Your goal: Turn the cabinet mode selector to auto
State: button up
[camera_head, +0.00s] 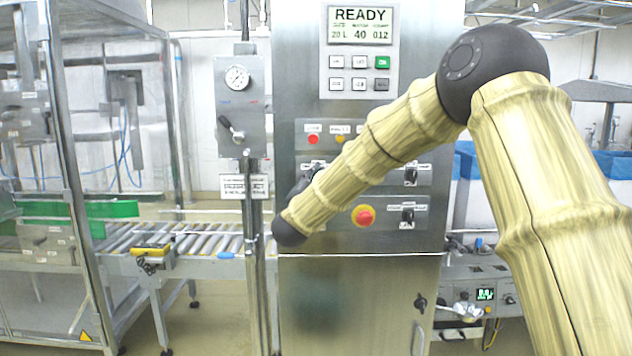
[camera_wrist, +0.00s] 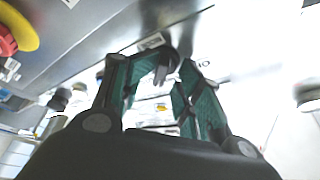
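The steel cabinet (camera_head: 350,275) stands in the middle of the head view. It has black selector knobs at the right, an upper one (camera_head: 411,175) and a lower one (camera_head: 408,215). Another dark knob at the left is partly hidden by my arm. The labels are too small to read, so I cannot tell which is the mode selector. My gripper is hidden in the head view. In the wrist view my gripper (camera_wrist: 175,72) has its teal-padded fingers partly apart. A dark knob (camera_wrist: 168,52) shows at the fingertips; contact is unclear.
A yellow-ringed red emergency button (camera_head: 364,216) sits on the panel below my forearm. The display (camera_head: 360,25) reads READY. A gauge and lever panel (camera_head: 240,105) stands left of the cabinet, above a roller conveyor (camera_head: 200,240).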

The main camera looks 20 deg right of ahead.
jog(key=shift+s+a+f, duration=0.1)
jog(key=shift+s+a, duration=0.05)
dwell(0.3)
jog(key=v, duration=1.1)
jog(key=shift+s+a, duration=0.2)
jog(key=shift+s, duration=0.2)
